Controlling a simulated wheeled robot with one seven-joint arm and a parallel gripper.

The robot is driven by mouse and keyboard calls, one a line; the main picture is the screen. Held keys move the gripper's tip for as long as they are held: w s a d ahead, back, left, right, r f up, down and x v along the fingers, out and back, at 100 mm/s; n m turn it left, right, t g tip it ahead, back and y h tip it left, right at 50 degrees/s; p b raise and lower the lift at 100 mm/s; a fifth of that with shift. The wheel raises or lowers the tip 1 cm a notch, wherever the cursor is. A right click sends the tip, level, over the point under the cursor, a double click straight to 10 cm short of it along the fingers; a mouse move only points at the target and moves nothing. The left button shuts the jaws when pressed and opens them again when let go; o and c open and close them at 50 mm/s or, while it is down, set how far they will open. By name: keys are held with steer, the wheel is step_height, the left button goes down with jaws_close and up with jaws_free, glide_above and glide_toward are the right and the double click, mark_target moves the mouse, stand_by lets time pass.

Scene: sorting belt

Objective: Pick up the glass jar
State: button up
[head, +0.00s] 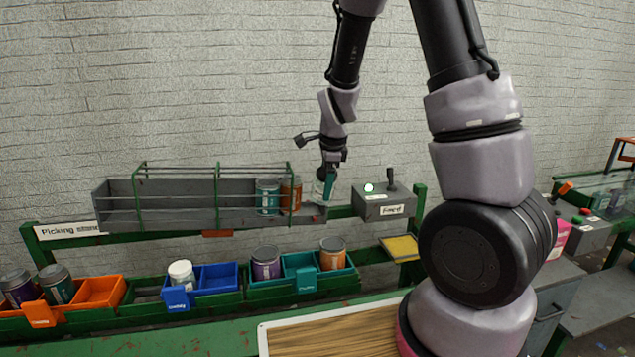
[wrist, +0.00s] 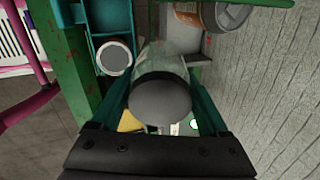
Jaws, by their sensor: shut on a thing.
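The glass jar (wrist: 165,60) is clear, with a dark band and a grey rounded lid (wrist: 160,104) facing the wrist camera. My gripper (wrist: 160,88) is shut on it, with one teal finger on each side. In the head view my gripper (head: 328,183) points down at the right end of the grey trough. The jar (head: 320,191) shows there as a pale, small shape between the fingers, partly hidden by them. I cannot tell whether it touches the trough floor.
The grey trough (head: 160,206) has green rails and holds a teal can (head: 267,197) and an orange can (head: 291,193) close left of my gripper. A grey control box (head: 384,201) stands close right. Orange, blue (head: 218,276) and teal bins line the lower shelf.

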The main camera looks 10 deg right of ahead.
steer(key=s+d+r+g, duration=0.2)
steer(key=s+g, duration=0.1)
steer(key=s, duration=1.2)
steer(key=shift+d+g+h, duration=0.2)
steer(key=shift+g+h, duration=0.1)
stand_by(3.1)
